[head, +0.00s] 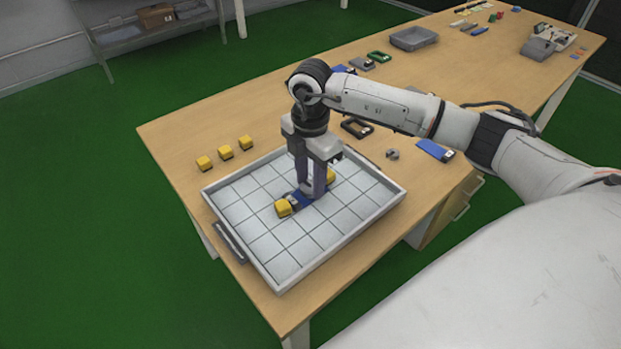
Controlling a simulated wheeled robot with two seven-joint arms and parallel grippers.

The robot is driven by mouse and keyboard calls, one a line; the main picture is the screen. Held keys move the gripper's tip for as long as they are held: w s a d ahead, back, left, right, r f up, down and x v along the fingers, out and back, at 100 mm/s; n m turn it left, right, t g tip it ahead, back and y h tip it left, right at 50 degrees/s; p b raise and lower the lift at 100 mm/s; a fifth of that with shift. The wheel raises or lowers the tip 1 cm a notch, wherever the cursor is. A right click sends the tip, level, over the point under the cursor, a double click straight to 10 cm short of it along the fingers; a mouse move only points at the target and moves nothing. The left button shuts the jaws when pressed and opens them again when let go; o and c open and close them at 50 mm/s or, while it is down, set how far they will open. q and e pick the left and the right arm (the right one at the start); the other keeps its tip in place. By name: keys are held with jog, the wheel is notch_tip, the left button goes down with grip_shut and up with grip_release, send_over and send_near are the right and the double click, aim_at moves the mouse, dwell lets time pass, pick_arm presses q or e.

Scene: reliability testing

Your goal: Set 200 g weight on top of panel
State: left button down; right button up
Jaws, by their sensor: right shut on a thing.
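A blue panel (298,201) lies across two yellow blocks, one at its near left end (283,207) and one at its far right end (331,176), in a white gridded tray (262,267). My right gripper (311,190) points straight down over the middle of the panel. It is shut on a small grey thing, apparently the 200 g weight, mostly hidden by the fingers. The weight is at or just above the panel's top; I cannot tell whether it touches. My left gripper is not in view.
Three yellow blocks (226,152) stand in a row left of the tray. Behind it lie a dark frame (356,128), a grey slotted piece (392,154) and a blue panel (434,150). A grey bin (413,38) stands farther back. The table's left corner is clear.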

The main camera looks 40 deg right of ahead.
jog(key=o, duration=1.2)
jog(key=shift+f, duration=0.1)
jog(key=shift+r, duration=0.25)
notch_tip(320, 180, up, 12)
jog(key=shift+s+f, duration=0.1)
